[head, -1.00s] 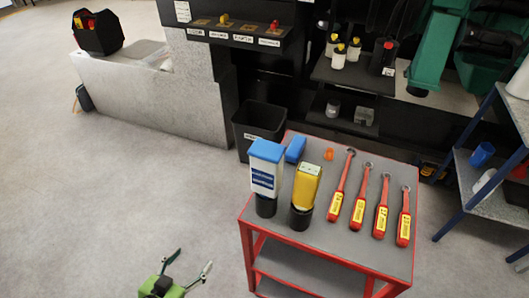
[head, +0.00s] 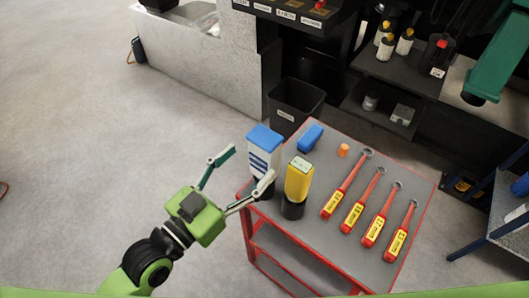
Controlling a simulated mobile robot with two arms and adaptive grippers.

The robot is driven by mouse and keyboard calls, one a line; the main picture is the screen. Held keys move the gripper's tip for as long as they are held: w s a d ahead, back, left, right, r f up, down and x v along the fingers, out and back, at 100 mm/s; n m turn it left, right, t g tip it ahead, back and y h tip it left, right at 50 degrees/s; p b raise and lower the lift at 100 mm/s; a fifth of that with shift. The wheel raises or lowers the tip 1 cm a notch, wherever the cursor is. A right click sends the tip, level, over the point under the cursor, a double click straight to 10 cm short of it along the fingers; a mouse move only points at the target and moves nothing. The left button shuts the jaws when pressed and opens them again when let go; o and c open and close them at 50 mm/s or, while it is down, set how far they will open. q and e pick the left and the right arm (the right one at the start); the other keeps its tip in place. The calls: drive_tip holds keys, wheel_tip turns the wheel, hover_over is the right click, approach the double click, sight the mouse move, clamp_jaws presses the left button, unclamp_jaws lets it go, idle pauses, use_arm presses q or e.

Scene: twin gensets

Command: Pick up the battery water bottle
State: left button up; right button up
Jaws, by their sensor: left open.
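A white bottle with a blue top and blue label bands (head: 263,152) stands upright in a black base at the left edge of the red-framed cart (head: 345,262). It looks like the battery water bottle, but its label is too small to read. My left gripper (head: 249,164) is open and empty, just left of the bottle. One finger is left of the bottle; the other overlaps its lower front in the picture. I cannot tell whether it touches. My right gripper is out of view.
A yellow container (head: 299,181) in a black base stands close to the bottle's right. A blue object (head: 311,138), an orange piece (head: 343,150) and several red-handled wrenches (head: 354,212) lie on the cart. A black bin (head: 296,101) stands behind. Floor at left is clear.

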sight(258, 150)
use_arm(q)
drive_tip(key=shift+x, duration=0.9)
drive_tip(key=shift+w+d+r, duration=0.1)
drive_tip(key=shift+w+d, duration=0.05)
drive_tip(key=x, duration=0.1)
drive_tip(key=p+x, duration=0.1)
drive_tip(key=x, duration=0.1)
drive_tip(key=p+x, duration=0.1)
drive_tip(key=shift+w+r, duration=0.3)
drive_tip(key=shift+w+d+f, duration=0.15)
drive_tip(key=c, duration=1.3)
drive_tip(key=shift+c, duration=0.2)
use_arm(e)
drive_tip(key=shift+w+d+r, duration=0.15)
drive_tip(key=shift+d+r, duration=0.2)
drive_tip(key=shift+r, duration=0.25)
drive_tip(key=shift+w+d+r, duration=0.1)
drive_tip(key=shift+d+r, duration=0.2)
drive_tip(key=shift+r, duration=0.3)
